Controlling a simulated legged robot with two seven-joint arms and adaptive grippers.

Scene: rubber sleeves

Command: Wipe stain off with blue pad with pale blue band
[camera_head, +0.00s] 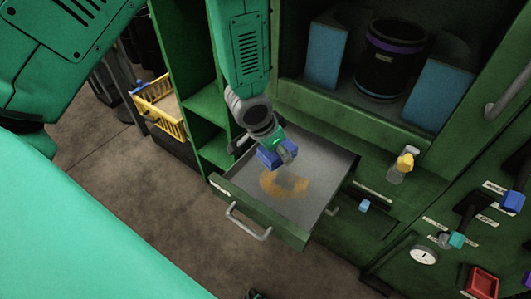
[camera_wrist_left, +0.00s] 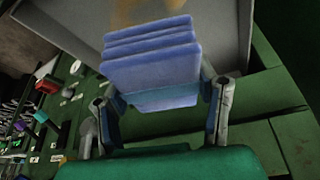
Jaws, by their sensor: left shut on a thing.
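An orange-brown stain (camera_head: 284,184) lies on the grey floor of an open drawer (camera_head: 325,158). My left gripper (camera_head: 277,152) is shut on a blue pad (camera_head: 267,159) and holds it over the drawer, by the far left part of the stain. In the left wrist view, the ridged pad (camera_wrist_left: 152,58) sits between the two fingers of the gripper (camera_wrist_left: 162,98). Part of the stain (camera_wrist_left: 148,12) shows beyond the pad. I cannot tell whether the pad touches the drawer floor. My right gripper is not in view.
The drawer's front handle (camera_head: 248,224) faces the room. Blue boxes (camera_head: 326,52) and a dark bin (camera_head: 391,58) stand on a shelf behind. A yellow basket (camera_head: 160,103) is at left. Knobs and a gauge (camera_head: 423,255) are on the green panel at right.

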